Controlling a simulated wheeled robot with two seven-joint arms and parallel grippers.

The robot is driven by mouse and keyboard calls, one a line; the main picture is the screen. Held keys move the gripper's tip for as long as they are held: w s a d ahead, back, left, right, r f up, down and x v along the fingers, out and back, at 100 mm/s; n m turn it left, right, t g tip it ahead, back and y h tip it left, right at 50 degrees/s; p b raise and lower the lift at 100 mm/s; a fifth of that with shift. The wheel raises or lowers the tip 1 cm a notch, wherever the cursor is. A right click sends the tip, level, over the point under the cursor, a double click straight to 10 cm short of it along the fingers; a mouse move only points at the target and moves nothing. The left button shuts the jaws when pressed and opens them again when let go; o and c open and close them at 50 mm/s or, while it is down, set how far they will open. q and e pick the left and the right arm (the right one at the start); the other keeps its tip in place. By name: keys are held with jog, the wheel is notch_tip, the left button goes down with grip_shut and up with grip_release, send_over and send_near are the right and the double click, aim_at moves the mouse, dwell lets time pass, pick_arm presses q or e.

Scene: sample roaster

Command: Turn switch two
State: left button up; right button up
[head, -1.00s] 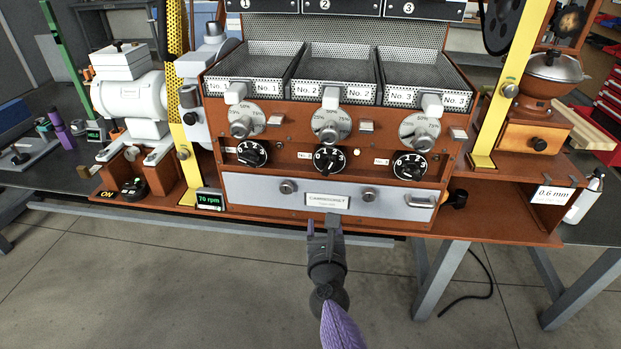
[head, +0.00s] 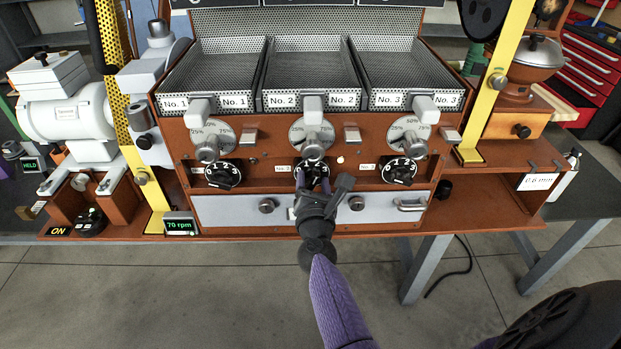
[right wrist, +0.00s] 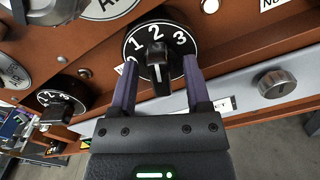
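Switch two is the middle black dial (head: 313,164) on the brown panel, mostly hidden behind my right gripper (head: 314,183) in the head view. In the right wrist view this black dial (right wrist: 157,32) shows the white numbers 1, 2 and 3, and part of another at the left finger. Its raised grip bar stands between the two purple fingers of my right gripper (right wrist: 158,75). The fingers are apart, one on each side of the bar, with visible gaps. The bar's exact setting is hard to tell. My left gripper is not in view.
Similar dials sit to the left (head: 223,173) and right (head: 399,171). Grey levers with percent scales (head: 312,136) are just above. A grey drawer front (head: 235,209) with knobs lies below. Yellow posts (head: 135,140) flank the panel.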

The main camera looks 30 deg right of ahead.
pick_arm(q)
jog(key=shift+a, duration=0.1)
pick_arm(e)
grip_shut()
